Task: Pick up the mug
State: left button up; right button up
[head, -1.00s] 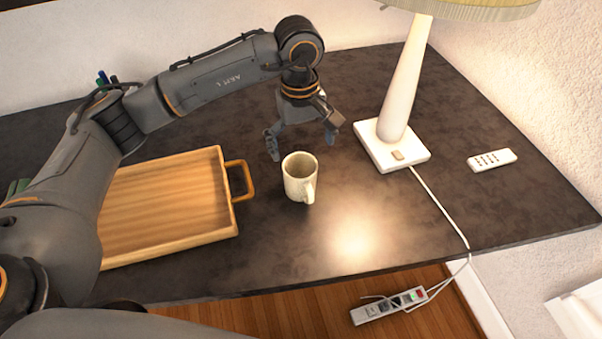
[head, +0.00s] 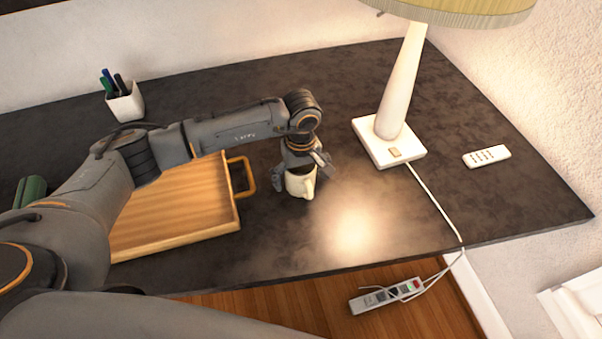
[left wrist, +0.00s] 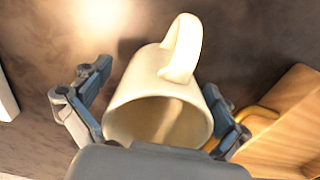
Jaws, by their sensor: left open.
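A cream mug (head: 300,184) stands upright on the dark table, with its handle toward the front right in the head view. In the left wrist view the mug (left wrist: 150,118) fills the middle, its open rim facing the camera and its handle at the top. My left gripper (head: 304,178) is open and lowered over the mug. In the left wrist view its fingers (left wrist: 157,100) lie on opposite sides of the mug. The right finger is very close to the wall; I cannot tell whether it touches. My right gripper is in neither current view.
A wooden tray (head: 222,222) with a handle lies left of the mug. A lamp (head: 398,95) stands behind to the right, its cord running over the front edge. A remote (head: 487,156) lies far right. A pen cup (head: 125,103) stands at the back left. The table right of the mug is clear.

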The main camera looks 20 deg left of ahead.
pick_arm(q)
jog(key=shift+f, duration=0.35)
jog(key=shift+s, duration=0.1)
jog(key=c, duration=1.3)
jog(key=shift+c, duration=0.2)
jog(key=shift+s, duration=0.1)
